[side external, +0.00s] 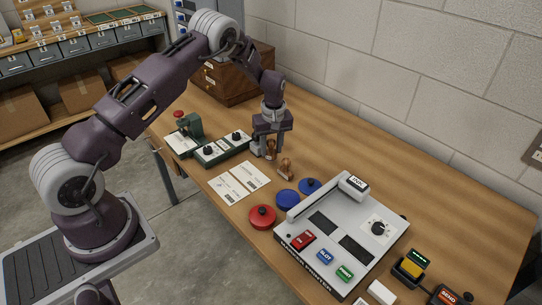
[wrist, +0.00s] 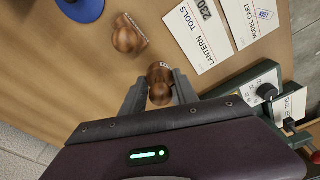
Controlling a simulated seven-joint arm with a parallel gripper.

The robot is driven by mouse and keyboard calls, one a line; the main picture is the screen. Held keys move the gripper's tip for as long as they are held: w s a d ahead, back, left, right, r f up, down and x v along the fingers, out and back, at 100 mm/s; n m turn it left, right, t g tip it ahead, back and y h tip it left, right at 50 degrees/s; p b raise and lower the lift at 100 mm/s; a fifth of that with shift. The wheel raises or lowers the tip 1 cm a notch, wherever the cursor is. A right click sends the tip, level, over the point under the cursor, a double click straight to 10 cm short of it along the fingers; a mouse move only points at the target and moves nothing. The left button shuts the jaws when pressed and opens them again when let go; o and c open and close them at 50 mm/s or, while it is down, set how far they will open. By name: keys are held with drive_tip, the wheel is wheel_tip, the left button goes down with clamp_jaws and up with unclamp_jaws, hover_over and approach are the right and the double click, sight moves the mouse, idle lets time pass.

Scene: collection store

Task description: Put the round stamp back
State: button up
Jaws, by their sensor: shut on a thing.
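My gripper (side external: 269,150) points down over the table and is shut on a wooden-handled stamp (wrist: 160,86), whose brown knob shows between the two fingers in the wrist view. The base of this stamp is hidden, so I cannot tell its shape or whether it touches the table. A second wooden stamp (side external: 286,169) stands on the table just beside the gripper, apart from it. It also shows in the wrist view (wrist: 128,36), with a straight edge to its base.
Two paper cards (side external: 240,181) lie in front of the stamps. Blue round pads (side external: 287,199) and a red one (side external: 262,217) sit beside a grey machine (side external: 345,220). A green device with knobs (side external: 222,149) stands left of the gripper. A wooden drawer box (side external: 232,78) is behind.

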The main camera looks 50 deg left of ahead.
sight(271, 149)
drive_tip(key=shift+f, duration=1.5)
drive_tip(key=o, duration=1.1)
drive_tip(key=shift+f, duration=0.15)
drive_tip(key=shift+c, duration=0.2)
